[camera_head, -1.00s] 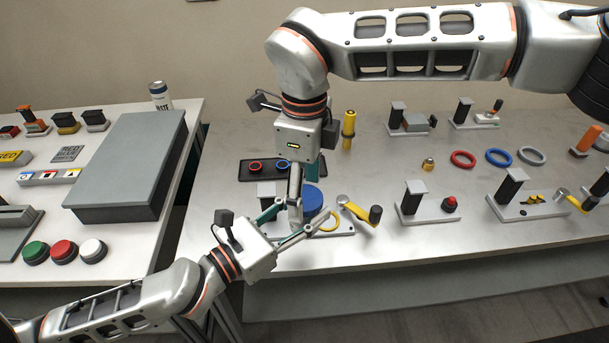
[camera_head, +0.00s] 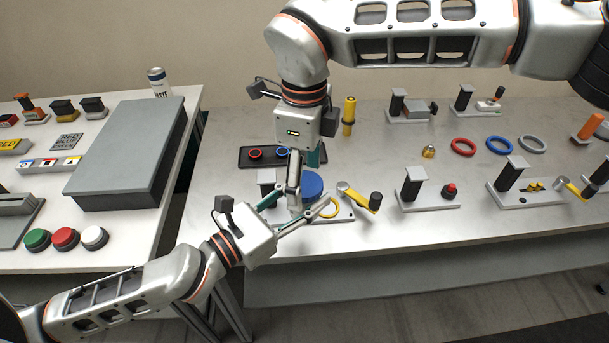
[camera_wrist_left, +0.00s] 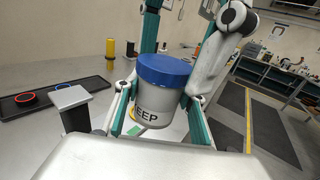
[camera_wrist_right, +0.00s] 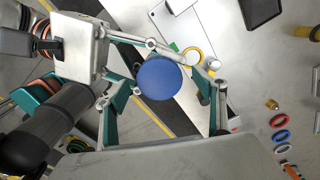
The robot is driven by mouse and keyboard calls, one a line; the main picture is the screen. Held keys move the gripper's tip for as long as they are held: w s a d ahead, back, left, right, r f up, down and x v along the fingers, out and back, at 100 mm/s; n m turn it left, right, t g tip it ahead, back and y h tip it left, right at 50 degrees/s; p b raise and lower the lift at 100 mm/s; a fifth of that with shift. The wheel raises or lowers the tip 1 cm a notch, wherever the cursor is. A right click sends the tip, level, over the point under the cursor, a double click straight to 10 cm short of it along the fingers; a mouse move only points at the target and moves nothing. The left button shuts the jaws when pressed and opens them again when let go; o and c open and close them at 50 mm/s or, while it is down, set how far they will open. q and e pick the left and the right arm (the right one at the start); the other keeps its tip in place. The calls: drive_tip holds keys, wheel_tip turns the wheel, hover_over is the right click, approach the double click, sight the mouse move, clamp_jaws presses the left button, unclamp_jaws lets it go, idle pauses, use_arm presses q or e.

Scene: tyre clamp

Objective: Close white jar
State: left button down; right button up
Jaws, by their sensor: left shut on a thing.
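The white jar (camera_wrist_left: 157,106) has dark lettering ending in "EEP" and stands upright in the left wrist view. A blue lid (camera_wrist_left: 164,69) sits on its top; I cannot tell if it is tight. The lid also shows in the head view (camera_head: 313,184) and the right wrist view (camera_wrist_right: 158,80). My left gripper (camera_head: 298,212) is shut on the white jar, a finger on each side below the lid. My right gripper (camera_wrist_right: 165,108) points down above the lid, its fingers spread apart on either side with visible gaps. In the head view the grippers hide much of the jar.
A yellow ring (camera_head: 329,208) and a yellow-handled lever clamp (camera_head: 358,198) are close right of the jar. A dark tray (camera_head: 248,165) with red and blue rings lies behind left. A yellow post (camera_head: 348,116) stands behind. More fixtures fill the table's right side.

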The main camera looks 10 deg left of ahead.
wheel_tip(320, 180, up, 12)
idle(0.7)
drive_tip(key=shift+w, duration=0.1)
idle(0.4)
